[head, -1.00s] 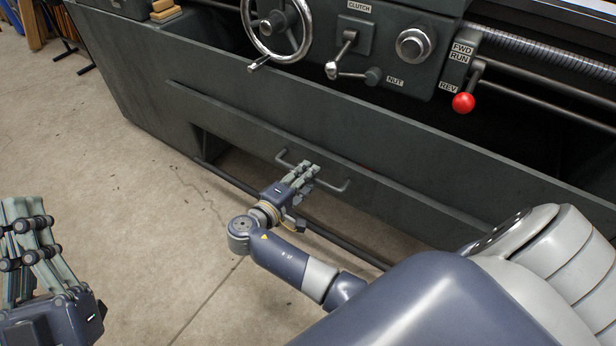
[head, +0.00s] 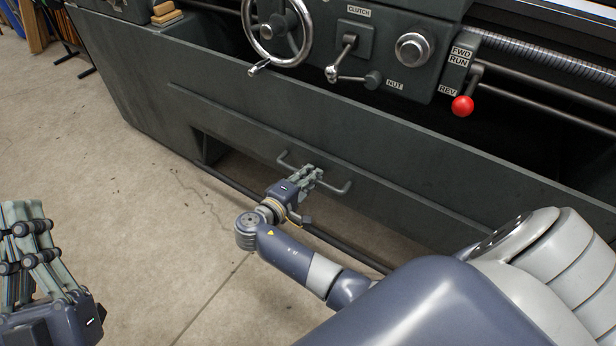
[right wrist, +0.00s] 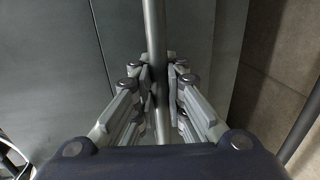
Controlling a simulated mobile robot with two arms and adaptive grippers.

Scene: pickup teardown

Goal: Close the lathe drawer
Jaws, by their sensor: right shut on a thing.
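The lathe drawer (head: 230,132) is a wide dark green-grey front low on the lathe. Its upper edge looks almost level with the panel around it; a small gap is hard to judge. Its grey bar handle (head: 335,189) runs along the front. My right gripper (head: 313,175) is shut on the middle of the handle. In the right wrist view, the handle bar (right wrist: 155,35) passes between the fingers of my right gripper (right wrist: 159,75). My left gripper (head: 25,225) is at the lower left, away from the drawer; its jaw opening is unclear.
Above the drawer are a chrome handwheel (head: 277,30), control levers (head: 345,60) and a red-knobbed lever (head: 463,106). A dark bar (head: 235,180) runs low along the lathe's base. The concrete floor (head: 120,220) at the left is clear.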

